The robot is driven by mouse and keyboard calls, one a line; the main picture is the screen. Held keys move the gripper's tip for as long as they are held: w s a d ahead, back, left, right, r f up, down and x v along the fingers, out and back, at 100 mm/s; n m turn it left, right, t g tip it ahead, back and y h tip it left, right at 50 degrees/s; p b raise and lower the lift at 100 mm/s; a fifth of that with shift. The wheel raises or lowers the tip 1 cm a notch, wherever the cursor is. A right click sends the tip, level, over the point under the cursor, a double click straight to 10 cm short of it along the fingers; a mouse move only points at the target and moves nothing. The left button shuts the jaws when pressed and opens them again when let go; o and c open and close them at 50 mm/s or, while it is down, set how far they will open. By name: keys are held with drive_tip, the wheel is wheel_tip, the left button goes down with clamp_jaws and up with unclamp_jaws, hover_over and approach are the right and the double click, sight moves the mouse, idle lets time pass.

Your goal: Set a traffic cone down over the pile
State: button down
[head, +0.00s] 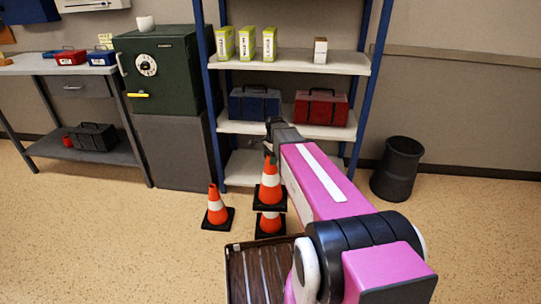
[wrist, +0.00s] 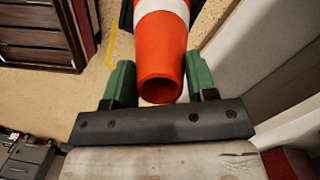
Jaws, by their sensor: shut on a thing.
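My gripper (head: 270,156) is shut on the top of an orange traffic cone (head: 270,184) with a white band and black square base. In the wrist view the green fingers (wrist: 160,84) stand either side of the cone's open orange tip (wrist: 162,60). The held cone is upright. Directly below it a second orange cone (head: 270,224) stands on the floor, its tip hidden by the held cone's base. I cannot tell whether the two touch. A third cone (head: 217,210) stands alone on the floor to the left.
A blue-post shelf (head: 290,128) with boxes and toolboxes stands close behind the cones. A dark safe (head: 160,75) on a grey cabinet is to its left. A black bin (head: 397,170) stands right. A brown slatted tray (head: 262,275) lies in front. Open floor is at left.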

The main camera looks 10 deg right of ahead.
drive_tip(key=shift+f, duration=8.9)
drive_tip(key=shift+c, duration=1.8)
unclamp_jaws()
drive_tip(key=r, duration=0.7)
drive_tip(key=d+r, duration=0.1)
drive_tip(key=r, duration=0.2)
drive_tip(key=shift+w+d+r, duration=0.1)
drive_tip(key=shift+w+r, duration=0.1)
drive_tip(key=shift+r, duration=0.1)
drive_tip(key=s+r+n, duration=0.4)
drive_tip(key=s+n, duration=0.3)
drive_tip(key=s, duration=0.4)
drive_tip(key=s+a+r+n+h, duration=0.1)
drive_tip(key=s+r+n, duration=0.2)
drive_tip(key=s+n, duration=0.4)
drive_tip(key=s, duration=0.3)
drive_tip(key=shift+s+r, duration=0.35)
drive_tip(key=shift+r, duration=0.05)
